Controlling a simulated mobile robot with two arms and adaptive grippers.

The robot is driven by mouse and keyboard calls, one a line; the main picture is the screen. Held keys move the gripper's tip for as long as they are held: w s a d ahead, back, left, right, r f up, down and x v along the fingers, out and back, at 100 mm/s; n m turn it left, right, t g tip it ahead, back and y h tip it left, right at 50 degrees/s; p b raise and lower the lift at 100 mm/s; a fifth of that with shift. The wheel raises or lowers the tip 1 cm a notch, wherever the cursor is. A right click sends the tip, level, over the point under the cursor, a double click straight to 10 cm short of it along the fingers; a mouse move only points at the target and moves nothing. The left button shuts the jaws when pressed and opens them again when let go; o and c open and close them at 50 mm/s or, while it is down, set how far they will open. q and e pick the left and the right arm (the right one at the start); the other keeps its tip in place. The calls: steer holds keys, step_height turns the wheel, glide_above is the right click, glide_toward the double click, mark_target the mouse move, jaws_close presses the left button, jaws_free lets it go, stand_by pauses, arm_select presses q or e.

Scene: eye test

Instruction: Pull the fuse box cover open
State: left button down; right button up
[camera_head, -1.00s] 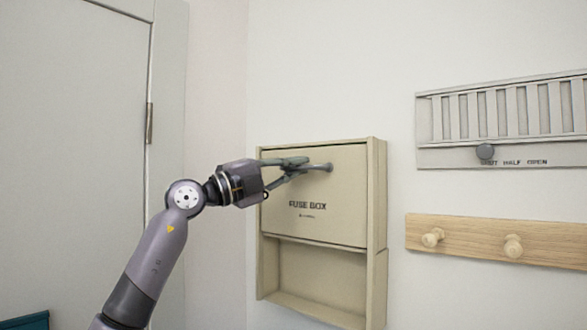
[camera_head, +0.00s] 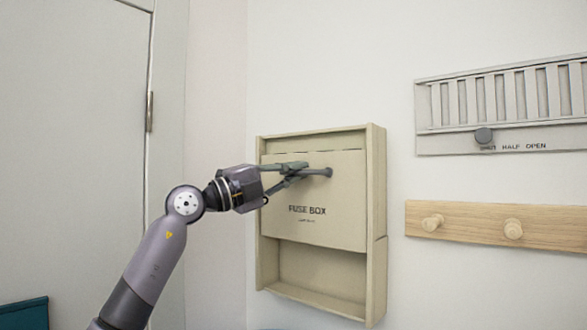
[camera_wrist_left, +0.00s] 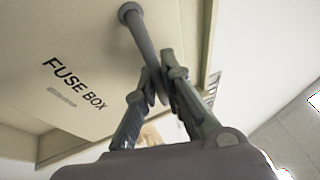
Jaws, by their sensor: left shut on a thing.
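The beige fuse box (camera_head: 377,215) is fixed to the wall, in the middle of the head view. Its flat cover (camera_head: 290,228), lettered FUSE BOX, fills the upper part of the frame, with a strip of box showing above it and an open recess below. A grey rod-like handle (camera_head: 326,172) stands out from the cover. My left gripper (camera_head: 303,171) comes from the left and is shut on this handle. The left wrist view shows the handle (camera_wrist_left: 141,35) between the fingers (camera_wrist_left: 163,80) and the cover (camera_wrist_left: 70,65) behind it. My right gripper is not in view.
A grey slatted vent (camera_head: 500,140) with a round knob hangs to the right. A wooden rail (camera_head: 470,221) with pegs is below it. A grey door (camera_head: 70,150) stands at the left. The wall between box and rail is bare.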

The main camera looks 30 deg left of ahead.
arm_select(q)
steer(key=b, duration=0.6)
glide_toward(311, 217)
steer(key=x, duration=0.5)
steer(key=shift+w+d, duration=0.15)
steer(key=shift+r, duration=0.1)
steer(key=c, duration=1.7)
jaws_free()
